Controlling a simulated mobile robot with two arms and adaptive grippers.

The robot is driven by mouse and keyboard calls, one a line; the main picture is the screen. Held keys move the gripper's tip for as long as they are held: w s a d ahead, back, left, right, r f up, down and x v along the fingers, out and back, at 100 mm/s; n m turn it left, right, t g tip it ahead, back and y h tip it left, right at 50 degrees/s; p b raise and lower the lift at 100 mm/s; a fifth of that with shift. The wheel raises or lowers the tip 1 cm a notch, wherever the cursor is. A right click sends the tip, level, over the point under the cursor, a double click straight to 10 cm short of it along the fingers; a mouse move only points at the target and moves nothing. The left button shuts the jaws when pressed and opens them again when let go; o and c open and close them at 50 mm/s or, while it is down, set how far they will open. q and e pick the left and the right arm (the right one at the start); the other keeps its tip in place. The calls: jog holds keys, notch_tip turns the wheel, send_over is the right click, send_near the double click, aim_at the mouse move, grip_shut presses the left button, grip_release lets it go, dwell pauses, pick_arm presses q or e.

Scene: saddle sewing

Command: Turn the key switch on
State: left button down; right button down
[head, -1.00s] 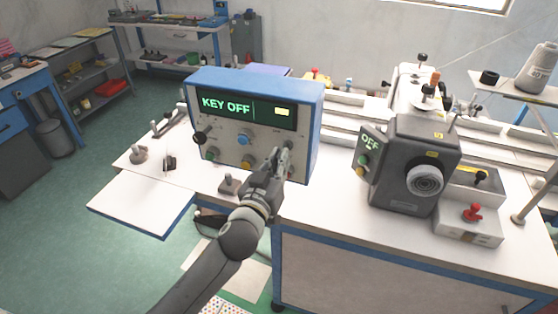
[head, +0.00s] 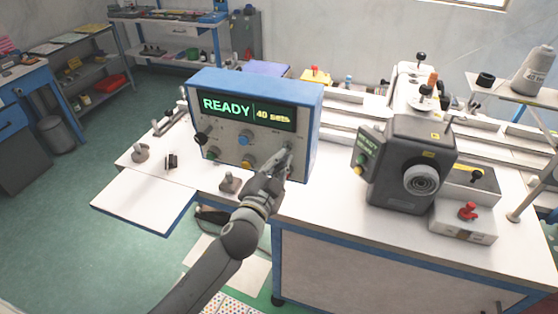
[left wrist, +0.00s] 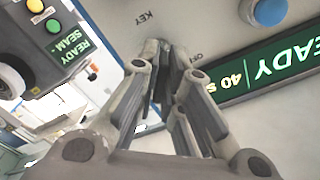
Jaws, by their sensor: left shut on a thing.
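The blue and grey control box (head: 305,148) stands on the white table. Its screen (head: 248,109) reads "READY" and "40" with a small word after it; it also shows upside down in the left wrist view (left wrist: 270,72). My left gripper (head: 286,158) reaches the lower right of the panel. In the left wrist view my left gripper (left wrist: 165,75) is shut on the key switch (left wrist: 153,47), by the "KEY" label. The fingers hide most of the switch. My right gripper is out of view.
A dark motor unit (head: 400,150) with a round knob stands to the right; its small screen reads "READY SEAM" in the left wrist view (left wrist: 72,47). Other knobs, including a blue one (head: 244,137), sit left of my gripper. The table's front left leaf (head: 145,207) is clear.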

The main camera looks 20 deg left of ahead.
pick_arm(q)
jog(key=shift+f+m, duration=0.45)
jog(key=shift+m, duration=0.15)
jog(key=c, duration=1.7)
grip_release()
jog(key=shift+o, duration=0.5)
jog(key=shift+a+r, duration=0.15)
jog(key=shift+r, duration=0.1)
jog(key=s, duration=1.2)
jog(key=shift+a, duration=0.2)
